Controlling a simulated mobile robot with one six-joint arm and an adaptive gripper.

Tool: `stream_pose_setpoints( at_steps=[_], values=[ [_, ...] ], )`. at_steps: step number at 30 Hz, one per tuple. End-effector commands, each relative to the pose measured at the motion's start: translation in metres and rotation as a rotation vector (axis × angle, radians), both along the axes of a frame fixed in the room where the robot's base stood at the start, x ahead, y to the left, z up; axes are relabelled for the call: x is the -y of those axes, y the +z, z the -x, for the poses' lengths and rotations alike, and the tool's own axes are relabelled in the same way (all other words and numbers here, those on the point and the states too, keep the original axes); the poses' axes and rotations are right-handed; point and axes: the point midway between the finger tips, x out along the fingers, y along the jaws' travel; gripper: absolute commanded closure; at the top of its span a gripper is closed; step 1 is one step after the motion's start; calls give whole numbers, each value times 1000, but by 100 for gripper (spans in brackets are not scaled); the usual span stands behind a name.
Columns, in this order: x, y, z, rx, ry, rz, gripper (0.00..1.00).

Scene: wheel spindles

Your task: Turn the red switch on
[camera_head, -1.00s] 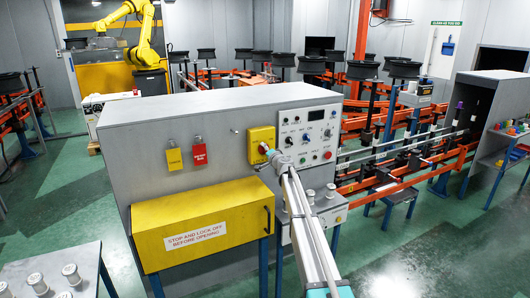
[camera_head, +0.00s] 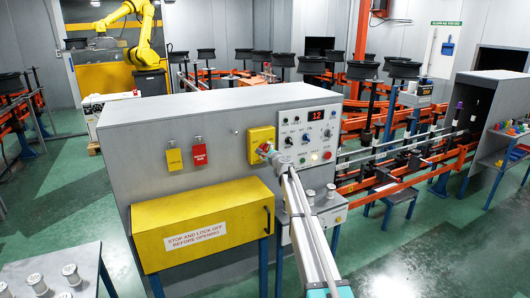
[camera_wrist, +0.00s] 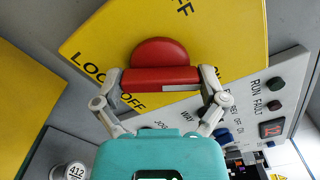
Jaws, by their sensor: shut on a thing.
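The red switch (camera_wrist: 160,54) is a round knob with a bar handle on a yellow plate (camera_wrist: 232,45) marked with black letters, including "LOCK" and "OFF". My gripper (camera_wrist: 162,82) is shut on the bar handle, one finger at each end. In the head view the yellow plate (camera_head: 262,134) is on the grey cabinet front, and my gripper (camera_head: 270,152) is against the red switch (camera_head: 264,147), partly hiding it.
The control panel (camera_head: 293,128) beside the plate has a lit red "12" display (camera_head: 316,115) and a bright lamp (camera_head: 327,155). Yellow (camera_head: 174,159) and red (camera_head: 199,153) tags hang left. A yellow box (camera_head: 205,225) juts out below.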

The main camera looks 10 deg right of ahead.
Motion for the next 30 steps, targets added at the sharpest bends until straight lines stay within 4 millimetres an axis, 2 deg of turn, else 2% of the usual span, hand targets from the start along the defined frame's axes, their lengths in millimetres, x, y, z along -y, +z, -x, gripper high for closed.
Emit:
stream_pose_setpoints(
  at_steps=[12, 29, 30],
  values=[
    [1, 0, 1, -78, -1, -240, 56],
    [0, 0, 1, -91, -1, -278, 56],
    [0, 0, 1, -91, -1, -278, 3]
  ],
)
